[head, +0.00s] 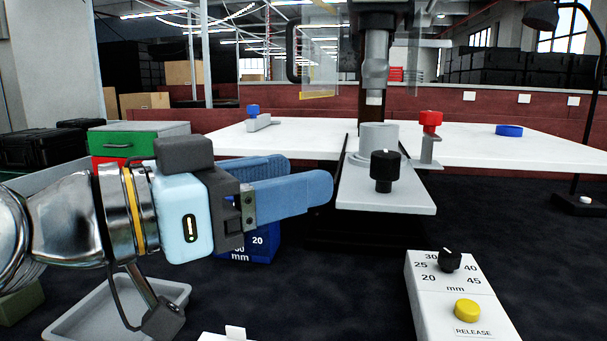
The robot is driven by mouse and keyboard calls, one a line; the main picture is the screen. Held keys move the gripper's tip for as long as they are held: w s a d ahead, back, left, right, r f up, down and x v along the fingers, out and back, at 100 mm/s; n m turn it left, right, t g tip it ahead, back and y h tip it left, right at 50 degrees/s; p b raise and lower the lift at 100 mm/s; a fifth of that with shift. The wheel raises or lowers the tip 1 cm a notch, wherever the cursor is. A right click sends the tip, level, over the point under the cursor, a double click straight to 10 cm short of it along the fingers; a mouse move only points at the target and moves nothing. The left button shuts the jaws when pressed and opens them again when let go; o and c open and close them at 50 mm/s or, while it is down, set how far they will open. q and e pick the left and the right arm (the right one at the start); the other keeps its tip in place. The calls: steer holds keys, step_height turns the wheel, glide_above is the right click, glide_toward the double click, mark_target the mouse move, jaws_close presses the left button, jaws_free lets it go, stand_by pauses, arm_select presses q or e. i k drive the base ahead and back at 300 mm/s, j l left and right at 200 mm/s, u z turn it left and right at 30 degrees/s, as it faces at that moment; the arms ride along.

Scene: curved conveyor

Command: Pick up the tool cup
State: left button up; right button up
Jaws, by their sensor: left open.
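A short grey cylinder (378,137), cup-like in shape, stands upright at the back of a light grey plate (375,198); I cannot tell for sure that it is the tool cup. A black knob (384,170) in front hides part of it. My left gripper (308,177) reaches in from the left with its two blue fingers apart and nothing seen between them. Its fingertips are left of the plate, short of the cylinder in the picture. My right gripper is not in view.
A grey spindle (375,65) hangs above the cylinder. A white control box (460,295) with a dial and yellow button stands front right. A blue box (262,243) sits behind my gripper, and a grey tray (70,318) lies lower left. White tabletops (510,150) flank the plate.

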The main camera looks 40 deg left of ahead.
mark_target(373, 137)
steer(key=k, duration=1.45)
